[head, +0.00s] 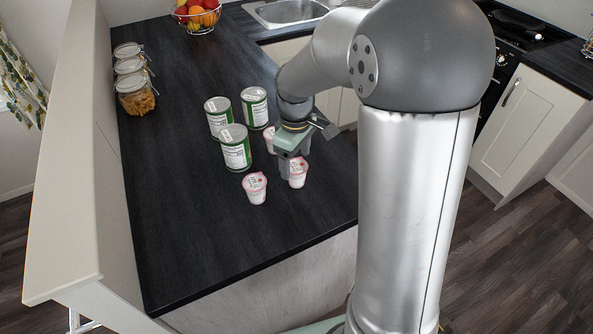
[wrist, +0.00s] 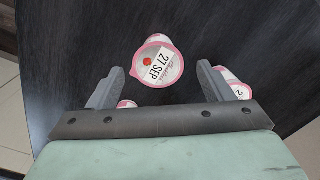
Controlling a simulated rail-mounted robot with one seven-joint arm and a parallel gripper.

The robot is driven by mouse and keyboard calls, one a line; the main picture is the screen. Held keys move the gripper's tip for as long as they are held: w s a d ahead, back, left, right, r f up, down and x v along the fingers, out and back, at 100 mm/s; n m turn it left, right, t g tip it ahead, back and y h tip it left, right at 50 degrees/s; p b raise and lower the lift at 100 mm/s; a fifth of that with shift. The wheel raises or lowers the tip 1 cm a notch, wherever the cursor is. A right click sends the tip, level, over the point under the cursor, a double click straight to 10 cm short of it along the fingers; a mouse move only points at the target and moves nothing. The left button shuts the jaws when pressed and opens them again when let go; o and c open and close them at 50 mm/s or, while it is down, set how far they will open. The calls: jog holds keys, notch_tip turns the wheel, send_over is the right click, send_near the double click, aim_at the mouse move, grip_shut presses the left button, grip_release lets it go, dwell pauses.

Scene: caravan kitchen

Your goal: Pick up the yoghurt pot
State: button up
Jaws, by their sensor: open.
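Three small white yoghurt pots with pink rims stand on the dark worktop. In the head view, one pot (head: 255,188) is at the front left, one (head: 298,173) is beside my gripper (head: 285,168) on the right, and one (head: 269,139) is behind it, partly hidden. In the wrist view, a pot with a "27 SEP" lid (wrist: 157,62) appears centred between the fingertips of my gripper (wrist: 161,72), with space on both sides. My gripper is open and empty. Another pot (wrist: 241,91) shows outside the right finger, and a third (wrist: 127,104) is mostly hidden by the left finger.
Three green-labelled cans (head: 235,148) (head: 217,117) (head: 254,108) stand left of and behind my gripper. Several glass jars (head: 135,92) line the left wall. A fruit bowl (head: 198,17) is at the back. The front-left worktop (head: 190,250) is clear.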

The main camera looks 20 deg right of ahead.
aim_at(296, 165)
notch_tip(296, 165, down, 3)
jog(key=shift+f, duration=0.2)
jog(key=shift+c, duration=0.3)
jog(key=c, duration=1)
jog(key=shift+w+r, duration=0.1)
jog(key=shift+r, duration=0.05)
